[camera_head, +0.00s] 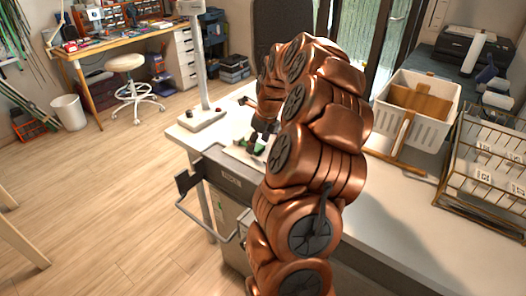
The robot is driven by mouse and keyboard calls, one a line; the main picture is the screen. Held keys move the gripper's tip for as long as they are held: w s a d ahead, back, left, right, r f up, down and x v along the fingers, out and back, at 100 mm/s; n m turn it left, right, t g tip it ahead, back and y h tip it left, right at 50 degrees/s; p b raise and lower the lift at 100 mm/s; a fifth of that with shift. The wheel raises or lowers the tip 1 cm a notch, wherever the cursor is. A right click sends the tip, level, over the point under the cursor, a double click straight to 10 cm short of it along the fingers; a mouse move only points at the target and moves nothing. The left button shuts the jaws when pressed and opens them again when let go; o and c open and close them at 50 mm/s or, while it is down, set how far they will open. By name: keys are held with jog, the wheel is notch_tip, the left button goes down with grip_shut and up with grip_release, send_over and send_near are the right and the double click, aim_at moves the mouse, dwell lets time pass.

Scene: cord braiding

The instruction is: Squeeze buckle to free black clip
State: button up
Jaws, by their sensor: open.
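My gripper (262,130) is dark and open, pointing down over the near-left part of the white table. My copper-coloured arm hides part of it. Below and around its fingers lies a small green item (258,148) on a pale flat board (241,155). I cannot tell whether the fingers touch the green item. The buckle and the black clip are too small or too hidden to make out.
A white stand with a post (201,117) is left of the gripper on the white table (395,222). A white bin (388,134) and a wire rack (484,165) stand on the right. A stool (125,62) and a wooden workbench (125,41) are farther back.

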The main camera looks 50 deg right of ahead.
jog(key=shift+v, duration=2.65)
jog(key=s+a+r+n+g+p, duration=0.1)
jog(key=s+a+r+n+p, duration=0.15)
jog(key=a+n, duration=0.45)
jog(key=s+a+r+n+y+p, duration=0.1)
jog(key=a+r+n, duration=0.25)
jog(key=a, duration=0.65)
jog(key=s+a+r+n+g+p, duration=0.1)
jog(key=s+a+r+n+p, duration=0.15)
jog(key=a+n, duration=0.45)
jog(key=s+a+r+n+g+p, duration=0.1)
jog(key=s+a+n+p, duration=0.2)
jog(key=s+a+n, duration=0.3)
jog(key=s+a+r+n+g+h+p, duration=0.1)
jog(key=s+a+n+p, duration=0.1)
jog(key=s+a+n, duration=0.5)
jog(key=s+n, duration=0.4)
jog(key=s, duration=0.3)
jog(key=shift+s+r+g+p, duration=0.2)
jog(key=shift+r+g+p, duration=0.05)
jog(key=shift+g+p, duration=0.15)
